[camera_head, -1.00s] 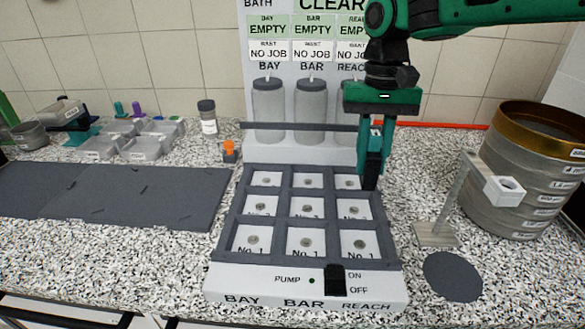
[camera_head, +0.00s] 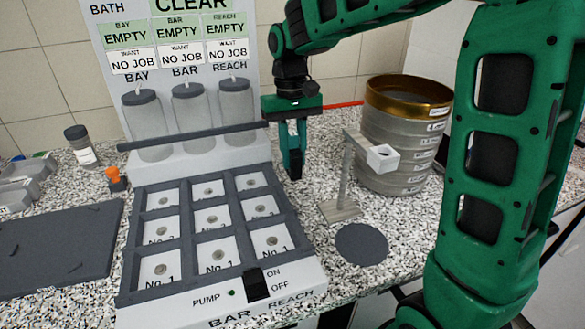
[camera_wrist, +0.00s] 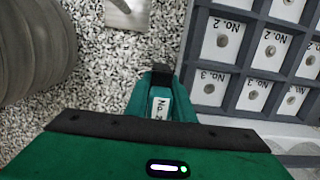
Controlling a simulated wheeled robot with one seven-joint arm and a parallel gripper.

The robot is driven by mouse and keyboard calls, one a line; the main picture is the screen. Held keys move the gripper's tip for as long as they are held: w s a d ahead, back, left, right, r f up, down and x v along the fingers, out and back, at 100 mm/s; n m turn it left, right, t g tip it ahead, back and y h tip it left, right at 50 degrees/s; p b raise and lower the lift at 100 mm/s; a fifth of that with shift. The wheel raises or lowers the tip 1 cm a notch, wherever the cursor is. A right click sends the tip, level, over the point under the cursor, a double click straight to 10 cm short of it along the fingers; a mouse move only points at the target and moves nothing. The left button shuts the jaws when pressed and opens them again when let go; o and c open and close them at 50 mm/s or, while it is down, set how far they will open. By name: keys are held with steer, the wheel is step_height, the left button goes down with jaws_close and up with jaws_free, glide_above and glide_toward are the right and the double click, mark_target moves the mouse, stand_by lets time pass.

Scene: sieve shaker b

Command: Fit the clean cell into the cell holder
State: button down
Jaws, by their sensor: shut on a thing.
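My gripper (camera_head: 292,172) points down over the speckled counter, just right of the tray's back right corner. In the wrist view my gripper (camera_wrist: 160,80) is shut on a small pale piece with a "No." label (camera_wrist: 160,104), which I take to be the cell; its number is unclear and the fingers hide most of it. The likely cell holder is a white block with a round opening (camera_head: 384,158), carried on a slanted post right of my gripper and apart from it. The opening looks empty.
The grey compartment tray (camera_head: 285,209) holds numbered white cards with small round pieces. A stack of sieves (camera_head: 400,140) stands behind the holder. A dark disc (camera_head: 361,245) lies in front of it. Three capped jars (camera_head: 190,115) stand at the back panel. Counter between tray and holder is clear.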

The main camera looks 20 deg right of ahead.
mark_target(296, 168)
steer(key=shift+w+d+f, duration=0.25)
steer(key=shift+d+f, duration=0.1)
steer(key=shift+d, duration=0.1)
steer(key=shift+f, duration=1.95)
steer(key=c, duration=1.5)
jaws_free()
steer(key=shift+f, duration=0.1)
steer(key=shift+c, duration=0.2)
